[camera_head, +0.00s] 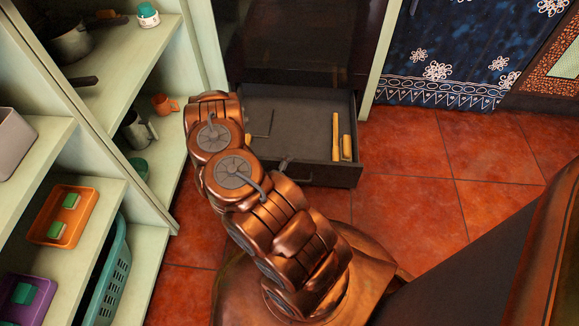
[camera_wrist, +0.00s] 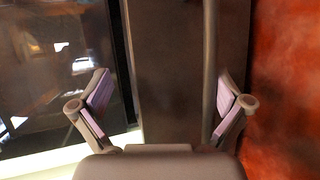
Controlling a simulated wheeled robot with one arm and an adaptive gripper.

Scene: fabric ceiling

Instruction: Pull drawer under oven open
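The dark drawer (camera_head: 340,174) under the oven (camera_head: 290,40) stands pulled out in the head view, its inside visible from above. Two yellow pieces (camera_head: 336,136) and a thin dark bent rod (camera_head: 262,124) lie in it. In the wrist view, a long bar handle (camera_wrist: 210,60) runs along the dark drawer front (camera_wrist: 170,75). My gripper (camera_wrist: 162,108) is open there, its pale-padded fingers wide apart on either side of the handle. The handle is nearer the right finger, and I cannot tell whether they touch. In the head view my arm hides most of my gripper.
Pale green shelves (camera_head: 150,240) with pots, cups and trays stand close on the left. Red tiled floor (camera_head: 420,210) is clear right of the drawer. A blue patterned panel (camera_head: 450,60) is at the back right. A dark surface (camera_head: 460,265) juts in at the lower right.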

